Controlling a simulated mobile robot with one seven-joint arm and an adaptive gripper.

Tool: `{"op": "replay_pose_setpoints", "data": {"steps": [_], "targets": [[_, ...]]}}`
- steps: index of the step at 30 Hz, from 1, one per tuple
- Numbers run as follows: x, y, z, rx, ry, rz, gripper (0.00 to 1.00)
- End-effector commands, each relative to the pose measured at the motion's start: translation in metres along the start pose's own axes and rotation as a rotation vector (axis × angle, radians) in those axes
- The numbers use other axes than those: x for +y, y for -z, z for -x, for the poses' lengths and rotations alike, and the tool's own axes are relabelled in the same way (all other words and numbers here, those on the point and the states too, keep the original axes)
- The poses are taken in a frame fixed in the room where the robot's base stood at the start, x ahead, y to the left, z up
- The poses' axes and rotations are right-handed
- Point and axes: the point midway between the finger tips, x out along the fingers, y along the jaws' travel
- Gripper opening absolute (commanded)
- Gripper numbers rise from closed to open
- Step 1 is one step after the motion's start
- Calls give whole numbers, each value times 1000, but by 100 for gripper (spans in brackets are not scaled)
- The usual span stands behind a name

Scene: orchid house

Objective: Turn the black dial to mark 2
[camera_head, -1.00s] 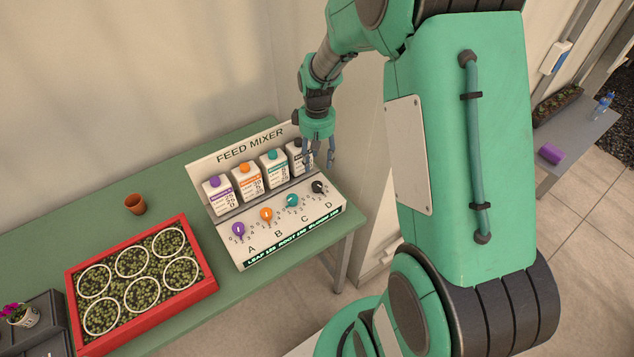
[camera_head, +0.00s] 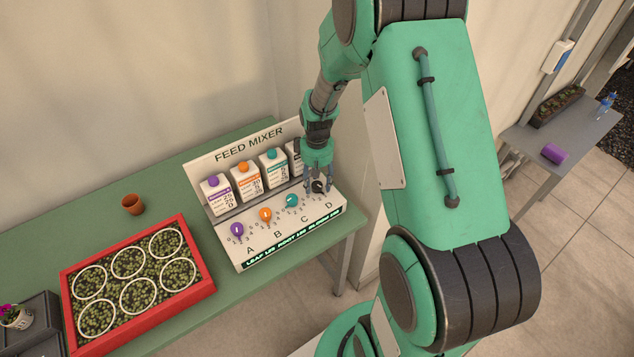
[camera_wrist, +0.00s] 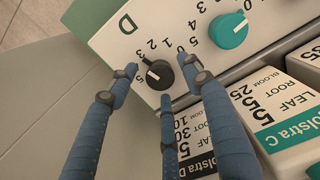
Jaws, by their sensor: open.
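The black dial (camera_head: 319,186) is the rightmost knob on the white feed mixer panel (camera_head: 290,226), above the letter D. In the wrist view the black dial (camera_wrist: 157,76) has a white pointer line and printed numbers around it; I cannot tell which mark the pointer meets. My gripper (camera_head: 318,192) is over the dial. In the wrist view my gripper (camera_wrist: 160,78) is open, its blue fingers spread around the dial. I cannot tell whether any finger touches it.
A teal dial (camera_head: 291,201), an orange dial (camera_head: 265,214) and a purple dial (camera_head: 237,230) sit left of it. Cartons, including a teal-capped one (camera_head: 274,168), stand behind. A red tray (camera_head: 207,290) of plants and a terracotta pot (camera_head: 133,204) are further left on the green table (camera_head: 160,220).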

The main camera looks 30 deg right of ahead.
Motion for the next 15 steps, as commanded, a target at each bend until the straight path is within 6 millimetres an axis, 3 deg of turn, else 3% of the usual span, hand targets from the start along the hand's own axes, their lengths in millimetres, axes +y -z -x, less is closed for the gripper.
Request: {"op": "replay_pose_setpoints", "data": {"steps": [7, 13, 15], "targets": [[0, 0, 0, 0, 0, 0, 50], [0, 0, 0, 0, 0, 0, 10], [0, 0, 0, 0, 0, 0, 4]]}}
